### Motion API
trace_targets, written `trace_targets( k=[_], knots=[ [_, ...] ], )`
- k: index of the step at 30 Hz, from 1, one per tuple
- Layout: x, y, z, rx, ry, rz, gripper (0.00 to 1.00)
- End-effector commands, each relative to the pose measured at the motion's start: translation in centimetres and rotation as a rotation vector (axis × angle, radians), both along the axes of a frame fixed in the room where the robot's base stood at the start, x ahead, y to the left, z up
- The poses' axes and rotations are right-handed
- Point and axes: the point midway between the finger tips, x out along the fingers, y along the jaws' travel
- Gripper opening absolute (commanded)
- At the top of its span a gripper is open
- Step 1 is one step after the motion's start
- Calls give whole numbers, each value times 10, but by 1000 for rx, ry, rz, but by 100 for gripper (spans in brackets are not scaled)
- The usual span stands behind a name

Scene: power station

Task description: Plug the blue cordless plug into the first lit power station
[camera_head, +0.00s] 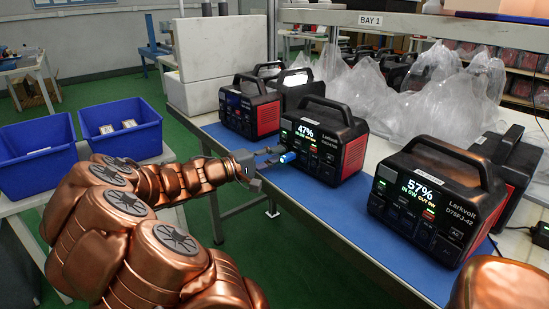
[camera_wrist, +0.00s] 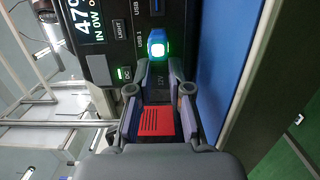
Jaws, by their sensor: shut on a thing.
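My gripper (camera_head: 276,158) is shut on the blue cordless plug (camera_head: 288,157). The plug points at the front panel of the middle power station (camera_head: 355,155), whose lit display reads 47%.
A nearer power station (camera_head: 480,205) at the right shows 57%. Another station (camera_head: 268,115) stands at the back left. All stand on a blue mat (camera_head: 310,215). Clear plastic bags (camera_head: 440,80) lie behind. Two blue bins (camera_head: 125,140) sit at the left.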

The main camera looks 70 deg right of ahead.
Motion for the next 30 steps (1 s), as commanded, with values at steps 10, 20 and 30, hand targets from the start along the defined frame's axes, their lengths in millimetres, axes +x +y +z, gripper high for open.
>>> trace_targets(
  k=[10,20,30],
  knots=[
    [0,0,0,1,-1,-1,31],
    [0,0,0,1,-1,-1,44],
    [12,14,-1,1,-2,3,44]
  ],
)
